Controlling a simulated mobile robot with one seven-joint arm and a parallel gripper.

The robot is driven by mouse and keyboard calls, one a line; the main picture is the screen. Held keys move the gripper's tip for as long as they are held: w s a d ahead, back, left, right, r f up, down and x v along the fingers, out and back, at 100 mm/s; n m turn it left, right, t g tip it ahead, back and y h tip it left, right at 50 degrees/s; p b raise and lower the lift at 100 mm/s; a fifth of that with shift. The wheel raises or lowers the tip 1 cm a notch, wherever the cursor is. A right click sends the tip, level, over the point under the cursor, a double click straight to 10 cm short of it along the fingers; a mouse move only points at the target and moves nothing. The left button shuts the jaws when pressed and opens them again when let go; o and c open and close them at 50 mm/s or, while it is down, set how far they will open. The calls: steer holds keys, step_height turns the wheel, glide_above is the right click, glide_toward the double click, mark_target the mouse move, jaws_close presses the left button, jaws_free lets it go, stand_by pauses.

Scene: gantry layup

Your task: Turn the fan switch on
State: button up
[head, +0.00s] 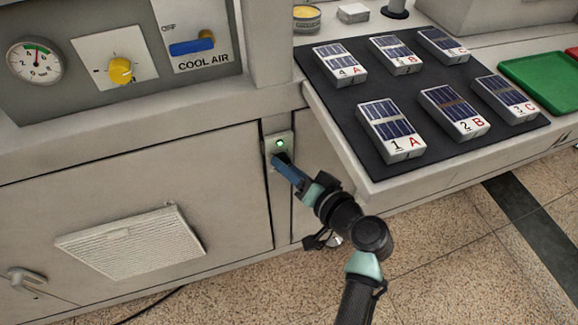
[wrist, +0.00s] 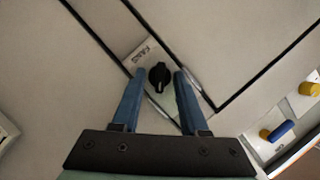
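The fan switch is a black rotary knob (wrist: 159,77) on a small pale plate (wrist: 145,52) marked "FANS" in the wrist view. My gripper (head: 281,161) is right at the plate. In the wrist view my gripper (wrist: 159,73) is open, one blue finger on each side of the knob, with a visible gap on both sides. I cannot tell whether the fingertips reach around the knob.
A shelf edge (head: 335,140) with a dark mat (head: 365,155) and several numbered panel blocks juts out to the right, above my arm. A vent (head: 130,245) is on the cabinet left. A yellow knob (head: 120,70) and a blue COOL AIR lever (head: 192,46) are above left.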

steer(key=p+v, duration=0.1)
steer(key=v, duration=1.2)
steer(key=shift+p, duration=0.35)
